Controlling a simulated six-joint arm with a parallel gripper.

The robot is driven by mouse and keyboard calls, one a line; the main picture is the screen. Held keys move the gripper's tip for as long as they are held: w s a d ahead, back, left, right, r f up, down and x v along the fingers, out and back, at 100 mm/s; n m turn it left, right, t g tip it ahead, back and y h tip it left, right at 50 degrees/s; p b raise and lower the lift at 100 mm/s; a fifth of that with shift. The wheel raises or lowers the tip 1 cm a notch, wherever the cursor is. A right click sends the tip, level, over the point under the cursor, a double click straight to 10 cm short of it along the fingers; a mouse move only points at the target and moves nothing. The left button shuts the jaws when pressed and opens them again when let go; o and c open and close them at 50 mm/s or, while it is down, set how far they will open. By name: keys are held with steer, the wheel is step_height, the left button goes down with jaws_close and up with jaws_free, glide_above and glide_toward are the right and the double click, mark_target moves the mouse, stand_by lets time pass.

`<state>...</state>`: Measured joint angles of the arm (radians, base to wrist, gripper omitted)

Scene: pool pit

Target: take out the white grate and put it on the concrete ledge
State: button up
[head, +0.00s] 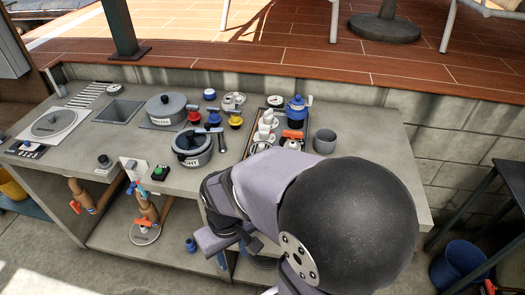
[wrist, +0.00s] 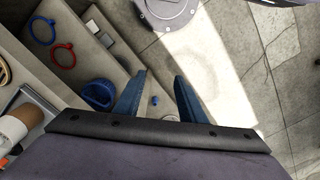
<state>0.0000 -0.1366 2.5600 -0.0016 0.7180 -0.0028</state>
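A white slatted grate (head: 86,94) lies at the far left back of the concrete ledge (head: 76,143) in the head view. It is just left of a dark square opening (head: 118,110). Whether it sits in a recess or flat on the surface is hard to tell. My gripper (wrist: 160,80) shows in the wrist view as two blue fingers spread apart with nothing held between them. It points down towards the floor, away from the grate. In the head view my arm hides most of the gripper. The grate is not in the wrist view.
On the ledge stand a grey lidded pot (head: 165,107), a dark pot (head: 191,150), a grey cup (head: 325,141) and a tray of fittings (head: 252,143). Pipes with orange handles (head: 146,208) hang below.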

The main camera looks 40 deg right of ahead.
steer(key=t+p, duration=0.3)
steer(key=p, duration=0.2)
glide_toward(262, 145)
steer(key=f, duration=0.1)
steer(key=shift+p+x, duration=2)
steer(key=shift+x, duration=1.75)
steer(key=shift+r, duration=0.1)
jaws_close()
